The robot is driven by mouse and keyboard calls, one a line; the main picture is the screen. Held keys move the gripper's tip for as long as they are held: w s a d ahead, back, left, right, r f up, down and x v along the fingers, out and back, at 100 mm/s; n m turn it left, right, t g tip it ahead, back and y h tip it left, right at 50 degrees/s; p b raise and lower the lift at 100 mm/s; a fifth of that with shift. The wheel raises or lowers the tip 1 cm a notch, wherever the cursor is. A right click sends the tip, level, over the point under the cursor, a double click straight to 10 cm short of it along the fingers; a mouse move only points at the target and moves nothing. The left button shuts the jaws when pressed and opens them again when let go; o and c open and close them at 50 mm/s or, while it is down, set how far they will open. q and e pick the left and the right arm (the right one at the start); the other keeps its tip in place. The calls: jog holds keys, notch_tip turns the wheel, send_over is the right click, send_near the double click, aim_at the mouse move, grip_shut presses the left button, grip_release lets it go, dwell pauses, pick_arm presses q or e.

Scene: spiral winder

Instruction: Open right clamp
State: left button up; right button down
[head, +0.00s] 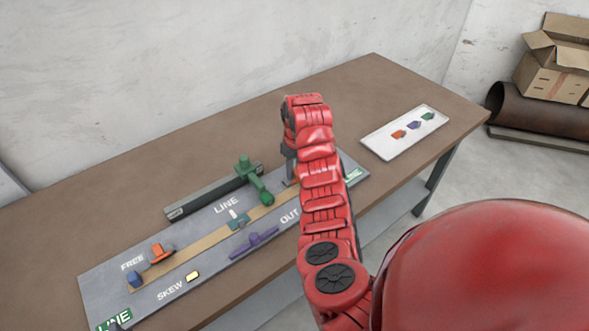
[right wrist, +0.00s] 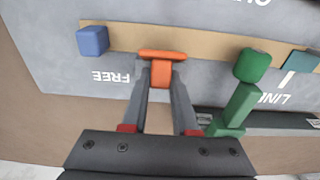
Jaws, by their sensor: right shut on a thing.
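The right clamp (right wrist: 162,56) is orange, with a crossbar at the edge of the tan strip and a short stem. My right gripper (right wrist: 161,85) is shut on that stem, one finger on each side. In the head view my right gripper (head: 290,168) is partly seen at the board's back right. My arm hides the right clamp there. A blue block (right wrist: 92,41) sits on the strip beside the clamp, and the word FREE is printed near it. The left orange clamp (head: 161,252) stands at the board's other end, by another blue block (head: 135,279). My left gripper is not in view.
A green lever (head: 255,183) stands mid-board, close to my right gripper; it shows in the wrist view (right wrist: 238,100). A purple piece (head: 254,242) lies on the grey board (head: 103,283). A white tray (head: 385,148) with small coloured pieces is at right. The table's back is clear.

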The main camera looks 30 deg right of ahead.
aim_at(296, 171)
jog(key=c, duration=0.7)
grip_release()
jog(key=shift+w, duration=0.1)
jog(key=shift+r, duration=0.1)
jog(key=shift+r, duration=0.3)
jog(key=shift+s+r+p, duration=0.25)
jog(key=shift+r+p, duration=0.45)
jog(key=shift+r, duration=2.05)
jog(key=shift+s+r+p, duration=0.25)
jog(key=shift+r+p, duration=0.5)
jog(key=shift+r, duration=2)
jog(key=shift+s+r+p, duration=0.25)
jog(key=shift+r+p, duration=0.45)
jog(key=shift+r, duration=2.05)
